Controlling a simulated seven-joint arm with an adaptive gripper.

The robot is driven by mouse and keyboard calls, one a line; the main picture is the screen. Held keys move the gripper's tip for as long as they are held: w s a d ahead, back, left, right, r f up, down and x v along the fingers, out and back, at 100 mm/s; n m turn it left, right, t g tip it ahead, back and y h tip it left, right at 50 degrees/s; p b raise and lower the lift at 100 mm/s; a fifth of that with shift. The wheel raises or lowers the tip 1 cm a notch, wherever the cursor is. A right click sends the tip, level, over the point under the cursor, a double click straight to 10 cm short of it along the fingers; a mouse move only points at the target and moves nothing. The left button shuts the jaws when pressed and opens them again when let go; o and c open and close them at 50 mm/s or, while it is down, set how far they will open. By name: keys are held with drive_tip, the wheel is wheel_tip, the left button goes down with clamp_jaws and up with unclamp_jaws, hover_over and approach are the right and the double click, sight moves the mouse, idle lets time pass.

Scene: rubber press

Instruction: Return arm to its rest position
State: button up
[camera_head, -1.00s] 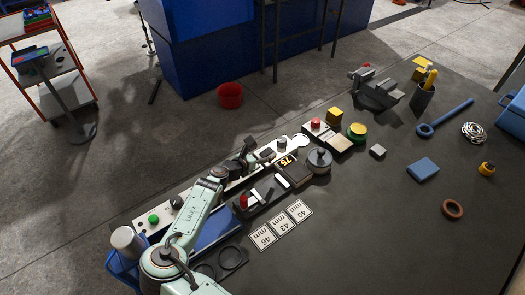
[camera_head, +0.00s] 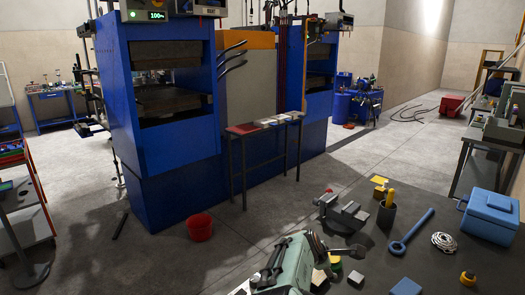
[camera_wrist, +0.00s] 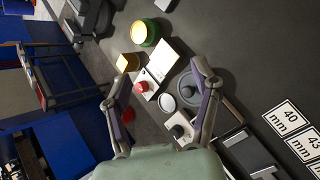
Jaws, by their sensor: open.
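My gripper (camera_wrist: 162,70) is open in the wrist view, with its two jointed fingers spread wide and nothing between them. It points down over the bench from above. Below and between the fingers lie a red button box (camera_wrist: 143,90), a pale pad (camera_wrist: 165,62) and a lidded grey pot (camera_wrist: 188,86), all apart from the fingers as far as I can tell.

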drive_tip(key=s+r+m+g+y, duration=0.1)
drive_tip(key=s+r+m+y, duration=0.3)
drive_tip(key=s, duration=0.6)
drive_tip(key=s+r+m+y, duration=0.1)
drive_tip(key=s+r+m, duration=0.35)
drive_tip(key=s, duration=0.45)
drive_tip(key=s+a+f+m+g, duration=0.1)
drive_tip(key=s+a+m+g, duration=0.1)
drive_tip(key=s, duration=0.4)
drive_tip(key=s+a+f+m+g, duration=0.2)
drive_tip(key=s+a+m, duration=0.1)
drive_tip(key=s, duration=0.4)
drive_tip(key=s+a+f+m+g+y, duration=0.1)
drive_tip(key=s+a+f+m, duration=0.1)
drive_tip(key=s+m, duration=0.2)
drive_tip(key=s, duration=0.2)
drive_tip(key=shift+s+a+f+g, duration=0.15)
drive_tip(key=shift+s+g, duration=0.15)
drive_tip(key=shift+g, duration=0.1)
